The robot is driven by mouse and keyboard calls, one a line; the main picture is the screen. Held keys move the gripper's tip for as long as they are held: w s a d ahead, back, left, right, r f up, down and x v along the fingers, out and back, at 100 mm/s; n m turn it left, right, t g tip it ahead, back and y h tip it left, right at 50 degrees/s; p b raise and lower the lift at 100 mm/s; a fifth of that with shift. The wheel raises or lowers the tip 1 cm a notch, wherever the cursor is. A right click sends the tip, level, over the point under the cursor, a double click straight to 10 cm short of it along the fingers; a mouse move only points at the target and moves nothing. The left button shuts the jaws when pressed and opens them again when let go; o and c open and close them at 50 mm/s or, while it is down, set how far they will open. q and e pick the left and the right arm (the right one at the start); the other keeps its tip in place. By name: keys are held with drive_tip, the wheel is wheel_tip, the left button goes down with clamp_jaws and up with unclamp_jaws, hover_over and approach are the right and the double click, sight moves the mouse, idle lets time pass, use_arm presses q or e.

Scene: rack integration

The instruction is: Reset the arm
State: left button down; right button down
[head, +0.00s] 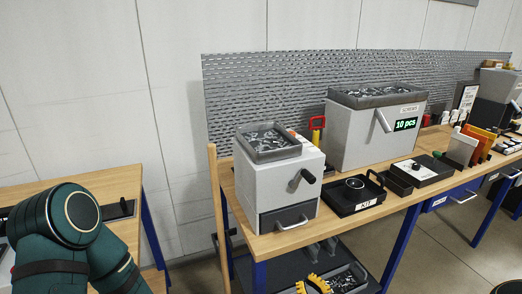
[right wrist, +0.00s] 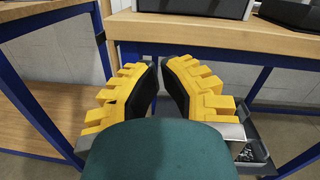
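My right gripper (head: 315,286) shows at the bottom edge of the head view, low in front of the workbench. In the right wrist view my right gripper (right wrist: 159,66) has yellow ridged fingers with black pads. The fingertips come almost together, with only a thin gap and nothing between them. My own dark green arm fills the lower left of the head view. My left gripper is not in view.
A wooden workbench (head: 262,243) holds a grey dispenser (head: 262,185), a larger dispenser reading "10 pcs" (head: 365,135) and a black kit tray (head: 352,207). A grey bin (head: 350,278) sits below. Another wooden table (head: 118,195) stands at left.

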drive_tip(key=s+a+f+n+g, duration=0.65)
drive_tip(key=f+n+g, duration=0.25)
drive_tip(key=n, duration=0.5)
drive_tip(key=s+d+f+n+g+h, duration=0.1)
drive_tip(key=s+n+g+h, duration=0.1)
drive_tip(key=s+n, duration=0.3)
drive_tip(key=s+d+n+g+h, duration=0.1)
drive_tip(key=s+n+g, duration=0.3)
drive_tip(key=n, duration=0.4)
drive_tip(key=shift+s+d+f+h, duration=0.3)
drive_tip(key=shift+s+f+h, duration=0.1)
drive_tip(key=shift+s, duration=0.4)
